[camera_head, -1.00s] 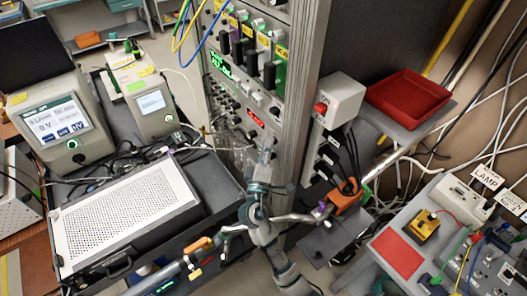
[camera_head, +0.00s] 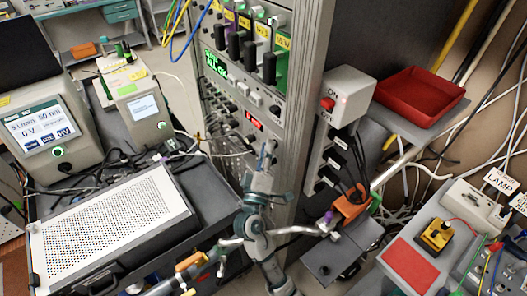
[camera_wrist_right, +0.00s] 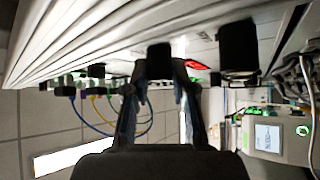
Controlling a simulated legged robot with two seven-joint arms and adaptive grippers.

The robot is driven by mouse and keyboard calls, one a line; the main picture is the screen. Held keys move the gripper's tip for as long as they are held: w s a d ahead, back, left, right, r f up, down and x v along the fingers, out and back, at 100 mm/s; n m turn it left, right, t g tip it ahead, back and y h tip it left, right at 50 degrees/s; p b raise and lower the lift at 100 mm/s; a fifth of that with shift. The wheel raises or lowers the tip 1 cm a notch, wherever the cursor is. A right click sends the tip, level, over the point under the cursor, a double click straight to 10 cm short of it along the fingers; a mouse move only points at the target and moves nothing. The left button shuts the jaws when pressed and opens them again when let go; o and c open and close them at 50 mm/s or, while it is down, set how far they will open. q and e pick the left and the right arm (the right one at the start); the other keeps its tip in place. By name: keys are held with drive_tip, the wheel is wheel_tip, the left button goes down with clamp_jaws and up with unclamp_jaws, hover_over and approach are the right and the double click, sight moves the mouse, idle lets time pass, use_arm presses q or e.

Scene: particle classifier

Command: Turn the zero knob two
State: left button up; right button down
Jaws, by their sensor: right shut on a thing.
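My right gripper (camera_head: 267,152) is at the lower front of the rack panel in the head view, below the red display (camera_head: 253,121). In the right wrist view, the right gripper (camera_wrist_right: 157,78) has its two fingers on either side of a black knob (camera_wrist_right: 158,60) and is shut on it. The head view is too small to show this knob clearly, and the gripper partly covers that area. Any zero label or mark on the knob cannot be read. A second black knob (camera_wrist_right: 238,46) stands to the right in the wrist view, apart from the fingers.
A perforated white-topped box (camera_head: 112,232) lies left of my arm. Two instruments with screens (camera_head: 42,128) stand behind it. A grey switch box (camera_head: 346,96) with a red button and a red tray (camera_head: 418,96) are right of the rack. Cables hang around the rack.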

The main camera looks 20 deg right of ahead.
drive_tip(key=shift+d+f, duration=0.25)
drive_tip(key=shift+f, duration=0.2)
drive_tip(key=c, duration=0.9)
unclamp_jaws()
drive_tip(key=shift+d, duration=0.1)
drive_tip(key=shift+c, duration=0.2)
drive_tip(key=shift+d+r, duration=0.2)
drive_tip(key=shift+a+r, duration=0.1)
drive_tip(key=shift+a, duration=0.15)
drive_tip(key=v, duration=1.2)
drive_tip(key=shift+w+a, duration=0.1)
